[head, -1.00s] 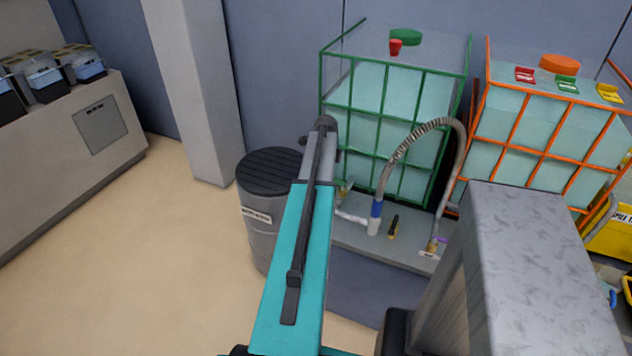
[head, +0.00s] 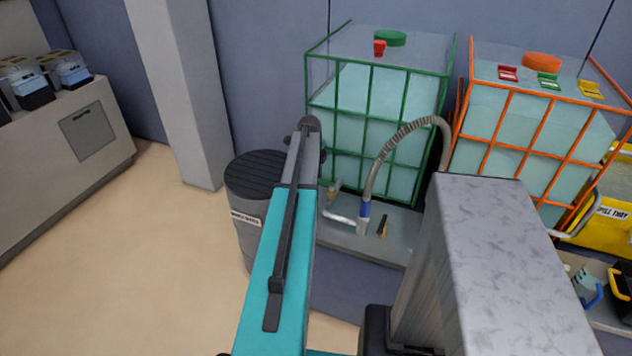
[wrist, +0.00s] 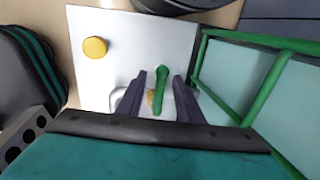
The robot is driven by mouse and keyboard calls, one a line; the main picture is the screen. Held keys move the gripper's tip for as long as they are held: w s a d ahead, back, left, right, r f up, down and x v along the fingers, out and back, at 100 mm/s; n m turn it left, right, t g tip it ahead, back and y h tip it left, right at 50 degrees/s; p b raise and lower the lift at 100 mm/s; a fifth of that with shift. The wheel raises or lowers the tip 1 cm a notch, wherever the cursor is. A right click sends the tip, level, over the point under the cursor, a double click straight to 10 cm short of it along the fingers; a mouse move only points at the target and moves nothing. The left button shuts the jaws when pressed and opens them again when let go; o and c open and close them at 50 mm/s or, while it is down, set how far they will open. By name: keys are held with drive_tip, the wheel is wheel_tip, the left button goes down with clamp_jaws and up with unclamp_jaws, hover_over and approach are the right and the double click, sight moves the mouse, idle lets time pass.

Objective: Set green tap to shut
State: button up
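The green tap (wrist: 162,80) shows in the wrist view as a green lever above a small brass-coloured body, beside the green-framed tank. My gripper (wrist: 165,78) has its two dark fingers apart, one on each side of the lever. I cannot tell whether either finger touches it. In the head view the brass-coloured tap body (head: 335,187) is small at the foot of the green-framed tank (head: 375,105), and its lever is hard to make out. My arm hides my gripper in that view.
A ribbed hose (head: 400,137) rises from a blue-collared fitting (head: 364,210) near the tap. A dark-lidded barrel (head: 250,205) stands left of the tank. An orange-framed tank (head: 530,130) is to the right. A yellow knob (wrist: 95,47) shows on a pale surface.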

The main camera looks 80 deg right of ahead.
drive_tip(key=shift+s, duration=0.15)
drive_tip(key=shift+s+r, duration=0.1)
drive_tip(key=shift+r, duration=0.3)
wheel_tip(320, 180, up, 13)
drive_tip(key=a+b, duration=0.2)
drive_tip(key=shift+w+a, duration=0.25)
drive_tip(key=shift+w, duration=0.2)
drive_tip(key=shift+w+f, duration=0.1)
drive_tip(key=shift+f, duration=0.05)
idle(0.4)
